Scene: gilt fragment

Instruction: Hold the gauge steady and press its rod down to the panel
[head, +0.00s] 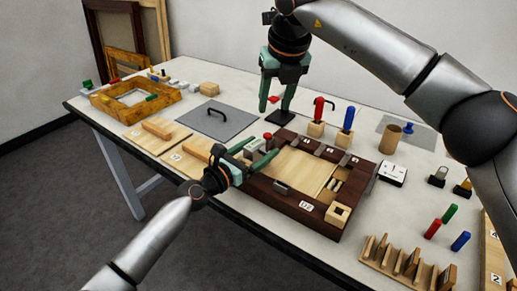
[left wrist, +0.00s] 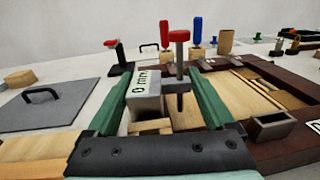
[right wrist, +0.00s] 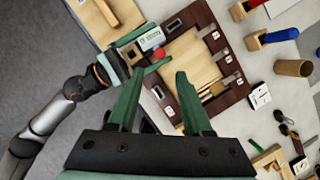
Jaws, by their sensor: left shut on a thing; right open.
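The gauge is a grey block with a white scale label (left wrist: 143,92). Its upright rod has a red knob (left wrist: 179,36) that stands high above the block. My left gripper (head: 258,150) is shut on the gauge, with one green finger on each side of it, at the left rim of the dark frame. The pale wooden panel (head: 298,168) lies inside that frame. My right gripper (head: 276,105) is open and empty, above and behind the frame in the head view. In the right wrist view the red knob (right wrist: 159,54) appears just beyond and between its fingertips.
A grey plate with a handle (head: 217,120) lies to the left. A cardboard tube (head: 390,138) stands to the right.

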